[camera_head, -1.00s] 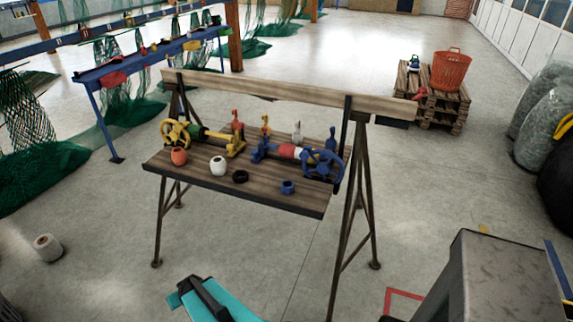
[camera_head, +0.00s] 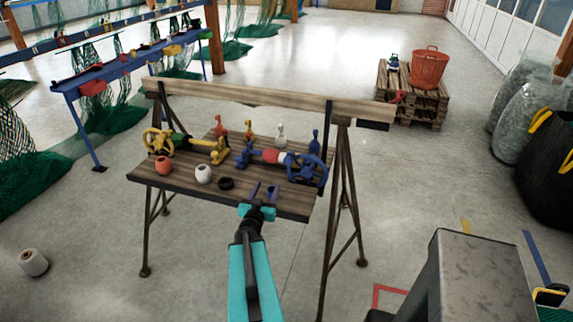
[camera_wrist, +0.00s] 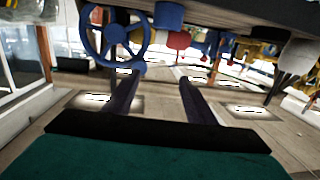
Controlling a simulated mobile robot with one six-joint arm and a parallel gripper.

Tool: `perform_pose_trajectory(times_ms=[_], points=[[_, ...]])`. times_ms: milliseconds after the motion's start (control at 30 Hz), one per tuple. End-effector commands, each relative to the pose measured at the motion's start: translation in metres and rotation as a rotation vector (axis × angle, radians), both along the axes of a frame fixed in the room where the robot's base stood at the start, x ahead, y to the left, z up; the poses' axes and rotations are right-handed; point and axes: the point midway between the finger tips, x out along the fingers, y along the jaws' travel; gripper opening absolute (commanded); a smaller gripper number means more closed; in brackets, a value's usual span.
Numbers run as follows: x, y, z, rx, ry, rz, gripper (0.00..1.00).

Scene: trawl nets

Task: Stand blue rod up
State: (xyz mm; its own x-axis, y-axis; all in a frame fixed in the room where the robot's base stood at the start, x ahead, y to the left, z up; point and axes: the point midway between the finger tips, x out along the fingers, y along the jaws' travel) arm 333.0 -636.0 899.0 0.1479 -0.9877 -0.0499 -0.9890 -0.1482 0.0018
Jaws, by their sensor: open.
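No separate loose blue rod can be made out for certain. A blue handwheel assembly (camera_head: 243,158) with red and white bands lies along the right half of the wooden bench (camera_head: 145,180). Its blue wheel shows in the wrist view (camera_wrist: 115,32). A blue bottle-shaped piece (camera_head: 315,143) stands behind it. A small blue cup (camera_head: 273,190) at the front edge is partly hidden by my gripper (camera_head: 262,190). In the wrist view my gripper (camera_wrist: 158,80) is open, with nothing between its fingers, near the bench's front edge.
An orange cup (camera_head: 163,165), a white cup (camera_head: 203,174) and a black ring (camera_head: 226,184) sit along the bench front. A yellow wheel assembly (camera_head: 185,143) lies at left. A wooden beam (camera_head: 235,96) runs behind the bench, above its top. Open floor surrounds it.

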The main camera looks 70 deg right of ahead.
Motion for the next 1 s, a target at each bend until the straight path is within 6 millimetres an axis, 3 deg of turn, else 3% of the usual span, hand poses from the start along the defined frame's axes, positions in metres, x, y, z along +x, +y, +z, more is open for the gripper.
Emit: perform_pose_trajectory(times_ms=[100,200,667,1000], points=[[-0.027,-0.011,0.015,-0.038,-0.005,-0.070,0.50],[-0.035,-0.014,0.019,-0.049,-0.007,-0.092,0.50],[-0.036,-0.015,0.018,-0.050,-0.008,-0.093,0.50],[-0.035,-0.029,0.016,-0.051,-0.008,-0.093,0.50]])
